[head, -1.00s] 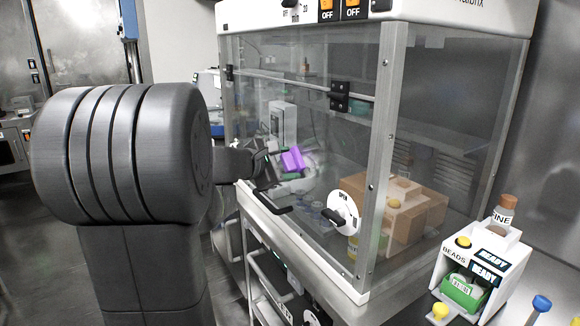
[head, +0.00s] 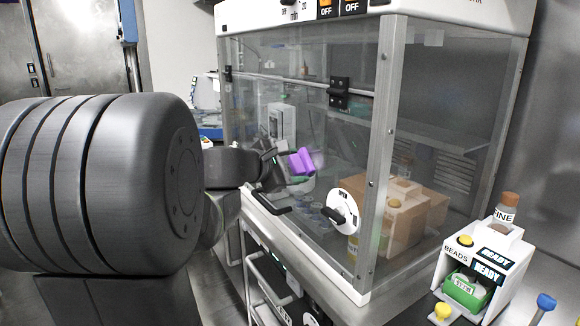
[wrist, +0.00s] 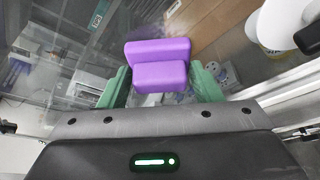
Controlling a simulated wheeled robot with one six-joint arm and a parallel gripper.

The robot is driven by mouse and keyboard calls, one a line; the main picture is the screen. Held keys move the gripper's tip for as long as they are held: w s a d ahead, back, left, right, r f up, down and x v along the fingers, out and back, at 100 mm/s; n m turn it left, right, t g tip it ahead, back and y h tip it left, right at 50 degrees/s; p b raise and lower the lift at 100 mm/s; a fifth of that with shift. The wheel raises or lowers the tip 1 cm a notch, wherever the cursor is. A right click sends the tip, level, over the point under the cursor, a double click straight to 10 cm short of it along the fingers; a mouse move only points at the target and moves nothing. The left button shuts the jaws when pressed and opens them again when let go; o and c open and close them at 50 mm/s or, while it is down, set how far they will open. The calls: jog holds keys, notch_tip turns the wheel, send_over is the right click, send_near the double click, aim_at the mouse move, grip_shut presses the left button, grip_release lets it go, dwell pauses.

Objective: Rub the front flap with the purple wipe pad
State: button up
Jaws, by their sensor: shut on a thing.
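The purple wipe pad (head: 302,161) is in my gripper (head: 280,168), at the clear front flap (head: 280,105) of the bench enclosure. In the wrist view the pad (wrist: 158,63) is a two-step purple block between the green fingers of my gripper (wrist: 160,82), which is shut on it. The flap (wrist: 75,40) fills much of that view beyond the pad. A faint purple blur shows on the clear panel just past the pad. I cannot tell whether the pad touches the flap.
A white round dial with a black handle (head: 342,213) sits right of the pad, near the metal corner post (head: 378,150). A black handle bar (head: 270,203) lies below the pad. A cardboard box (head: 410,215) stands inside. A bead dispenser (head: 480,262) stands at the right.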

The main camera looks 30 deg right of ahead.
jog(key=shift+s+d+b, duration=0.2)
jog(key=shift+s+b, duration=0.9)
jog(key=shift+s, duration=1.75)
jog(key=shift+w+a, duration=0.1)
jog(key=shift+w, duration=1.85)
jog(key=w, duration=0.6)
jog(key=shift+a, duration=0.35)
jog(key=shift+a, duration=0.15)
jog(key=shift+s+a, duration=0.2)
jog(key=shift+a, duration=2.65)
jog(key=shift+s+a, duration=0.1)
jog(key=shift+a, duration=1.4)
